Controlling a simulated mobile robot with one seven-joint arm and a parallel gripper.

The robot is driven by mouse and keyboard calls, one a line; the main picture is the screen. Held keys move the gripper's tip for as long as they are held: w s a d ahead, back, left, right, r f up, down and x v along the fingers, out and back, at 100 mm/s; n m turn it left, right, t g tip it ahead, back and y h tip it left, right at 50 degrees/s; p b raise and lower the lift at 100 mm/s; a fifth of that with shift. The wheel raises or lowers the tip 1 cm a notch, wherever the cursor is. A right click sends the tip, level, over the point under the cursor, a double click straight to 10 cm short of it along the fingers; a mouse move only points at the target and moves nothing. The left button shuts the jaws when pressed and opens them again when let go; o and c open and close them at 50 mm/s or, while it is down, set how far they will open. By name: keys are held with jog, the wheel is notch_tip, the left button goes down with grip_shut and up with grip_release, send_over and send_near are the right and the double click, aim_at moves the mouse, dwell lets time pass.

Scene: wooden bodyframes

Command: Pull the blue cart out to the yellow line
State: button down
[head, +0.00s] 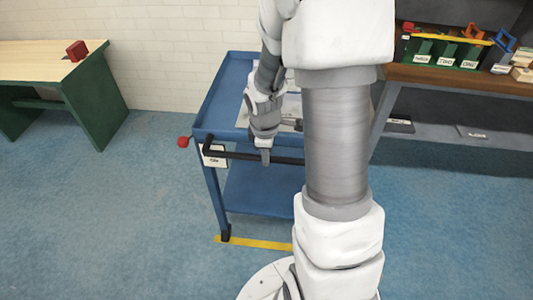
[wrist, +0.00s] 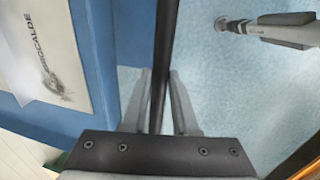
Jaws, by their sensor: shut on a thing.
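The blue cart (head: 228,100) stands in the middle of the head view, partly hidden behind my arm. A black handle bar (head: 230,154) runs along its near side. My gripper (head: 265,156) is at this bar. In the wrist view my gripper's fingers (wrist: 158,98) lie on either side of the handle bar (wrist: 164,45), shut on it. The yellow line (head: 262,244) is on the floor at the cart's near side. The foot of the cart's near left leg overlaps the line's left end in the picture. The line's right end is hidden by my arm.
A red knob (head: 183,141) sits beside the cart's near left corner. A wooden table with green legs (head: 92,100) stands at the left, with a red object (head: 77,50) on it. A workbench (head: 450,80) holds green bins at the right. The blue floor left of the cart is clear.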

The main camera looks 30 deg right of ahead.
jog(key=c, duration=0.7)
grip_release()
jog(key=s+r+p, duration=0.1)
jog(key=r, duration=0.4)
jog(key=s+a+r+p, duration=0.1)
jog(key=r+p, duration=0.1)
jog(key=r, duration=0.4)
jog(key=a+r+p, duration=0.1)
jog(key=r+p, duration=0.1)
jog(key=r, duration=0.4)
jog(key=shift+s, duration=0.4)
jog(key=s+a+r+m+t+p, duration=0.1)
jog(key=s+a+r+m+p, duration=0.1)
jog(key=r, duration=0.4)
jog(key=s+a+r+m+t+p, duration=0.1)
jog(key=s+a+r+m+p, duration=0.2)
jog(key=s+r, duration=0.4)
jog(key=s+a+r+m+t+y+p, duration=0.1)
jog(key=s+a+r+m+p, duration=0.2)
jog(key=r+m, duration=0.3)
jog(key=shift+s+a+r+t, duration=0.25)
jog(key=shift+s+a+t, duration=0.15)
jog(key=shift+s, duration=0.25)
